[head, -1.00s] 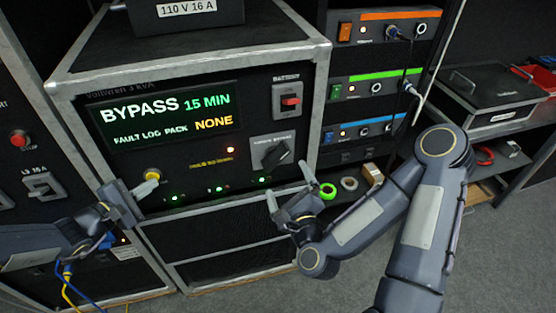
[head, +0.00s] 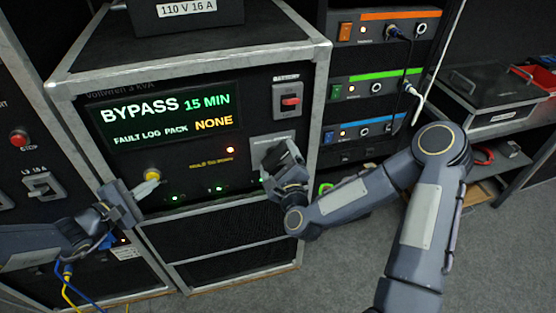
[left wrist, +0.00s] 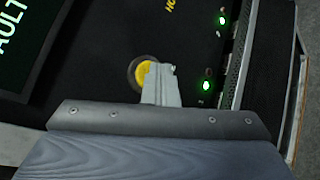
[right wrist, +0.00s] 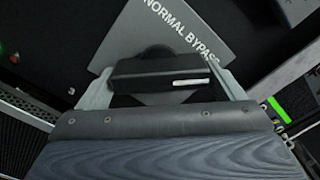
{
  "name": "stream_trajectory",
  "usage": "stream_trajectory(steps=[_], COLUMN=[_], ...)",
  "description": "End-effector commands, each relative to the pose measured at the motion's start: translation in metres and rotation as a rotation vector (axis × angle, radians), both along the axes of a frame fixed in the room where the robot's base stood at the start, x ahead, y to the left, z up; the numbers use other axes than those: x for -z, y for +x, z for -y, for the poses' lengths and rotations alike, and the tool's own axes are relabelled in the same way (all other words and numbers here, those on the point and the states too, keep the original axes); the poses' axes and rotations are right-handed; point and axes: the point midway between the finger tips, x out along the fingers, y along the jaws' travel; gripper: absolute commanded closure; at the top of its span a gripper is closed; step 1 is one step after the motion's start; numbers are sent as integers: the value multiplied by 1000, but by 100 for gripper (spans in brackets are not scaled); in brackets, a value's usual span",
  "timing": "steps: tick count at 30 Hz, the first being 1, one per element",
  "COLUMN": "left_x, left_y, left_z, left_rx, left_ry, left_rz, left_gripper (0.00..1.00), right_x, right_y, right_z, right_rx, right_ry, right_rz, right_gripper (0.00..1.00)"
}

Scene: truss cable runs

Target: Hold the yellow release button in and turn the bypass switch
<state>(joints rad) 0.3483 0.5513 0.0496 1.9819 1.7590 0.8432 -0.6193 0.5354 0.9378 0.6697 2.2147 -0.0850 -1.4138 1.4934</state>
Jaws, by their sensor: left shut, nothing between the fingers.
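The yellow release button (head: 152,174) is at the lower left of the black panel; it also shows in the left wrist view (left wrist: 144,74). My left gripper (head: 148,187) is shut, its fingertips at the button and covering part of it; I cannot tell how far the button is pressed in. The bypass switch has a black bar knob (right wrist: 160,73) with a white mark on a grey plate (right wrist: 190,32) lettered NORMAL BYPASS. My right gripper (right wrist: 165,88) is open, one finger beyond each end of the knob. In the head view, my right gripper (head: 280,165) hides most of the knob.
The display (head: 170,118) reads BYPASS 15 MIN, fault log pack NONE. A battery switch (head: 290,101) with a red lever is above the bypass switch. Rack units with cables (head: 385,90) stand to the right. Blue and yellow cables (head: 68,275) hang near my left arm.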

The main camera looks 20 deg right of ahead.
Motion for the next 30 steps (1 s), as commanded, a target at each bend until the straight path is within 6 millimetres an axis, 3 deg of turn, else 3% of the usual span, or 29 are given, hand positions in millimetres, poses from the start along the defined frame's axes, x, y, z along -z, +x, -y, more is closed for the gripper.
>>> stream_trajectory(steps=[1,6,17,30], left_x=[0,0,0,0], left_y=[0,0,0,0], left_z=[0,0,0,0], left_rx=[-1,-1,-1,-1], left_ry=[0,0,0,-1], left_rz=[0,0,0,1], left_gripper=[100,100,100,100], right_x=[0,0,-1,-2], right_y=[0,0,0,0], right_z=[0,0,0,0], right_rx=[0,0,-2,-3], right_ry=[0,0,-59,-405], right_rz=[0,0,1,1], right_gripper=[18,41,41,41])
